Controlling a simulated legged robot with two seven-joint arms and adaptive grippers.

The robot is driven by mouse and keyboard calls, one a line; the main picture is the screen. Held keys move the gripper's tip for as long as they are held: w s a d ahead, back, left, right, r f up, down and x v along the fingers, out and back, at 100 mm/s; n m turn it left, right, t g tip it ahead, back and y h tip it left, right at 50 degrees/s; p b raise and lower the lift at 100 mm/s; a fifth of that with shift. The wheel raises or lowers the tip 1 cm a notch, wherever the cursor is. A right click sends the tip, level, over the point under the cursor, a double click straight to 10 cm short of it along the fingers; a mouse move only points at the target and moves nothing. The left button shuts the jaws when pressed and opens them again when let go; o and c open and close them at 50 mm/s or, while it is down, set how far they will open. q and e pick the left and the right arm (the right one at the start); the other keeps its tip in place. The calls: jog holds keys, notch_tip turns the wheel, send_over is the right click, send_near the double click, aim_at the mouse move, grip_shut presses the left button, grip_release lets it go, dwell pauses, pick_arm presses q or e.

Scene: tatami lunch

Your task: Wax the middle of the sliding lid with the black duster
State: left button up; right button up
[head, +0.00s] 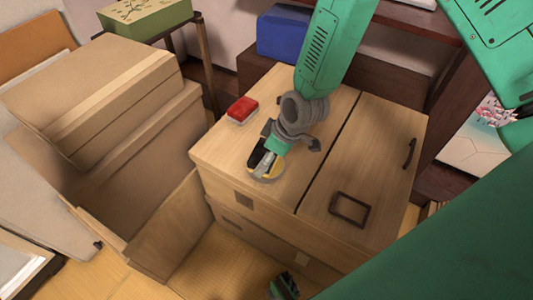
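The wooden chest has a pale sliding lid (345,120) with a dark seam across it. My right gripper (265,162) points down at the left part of the lid, near its front edge. A black piece (257,152) shows at its fingers; I cannot tell whether it is the black duster or a finger. A round, yellowish and grey patch or disc (267,174) lies just under the fingertips. The fingers hide whatever is between them. A dark and green end, seemingly my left gripper (285,287), is cut off at the bottom edge.
A red block (242,110) lies on the lid behind the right gripper. The lid has a dark square frame (349,208) and a dark handle (408,153). Cardboard boxes (100,80) stand left. A blue box (285,33) and dark shelving are behind. The lid's right half is mostly clear.

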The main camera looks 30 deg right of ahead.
aim_at(261, 150)
jog(key=r+p, duration=0.2)
jog(key=r, duration=0.1)
jog(key=shift+d+r+p, duration=0.15)
jog(key=shift+d+p, duration=0.15)
jog(key=shift+d, duration=0.1)
jog(key=r+p, duration=0.2)
jog(key=r, duration=0.1)
jog(key=shift+a, duration=0.3)
jog(key=shift+f, duration=0.1)
jog(key=shift+d+f, duration=0.1)
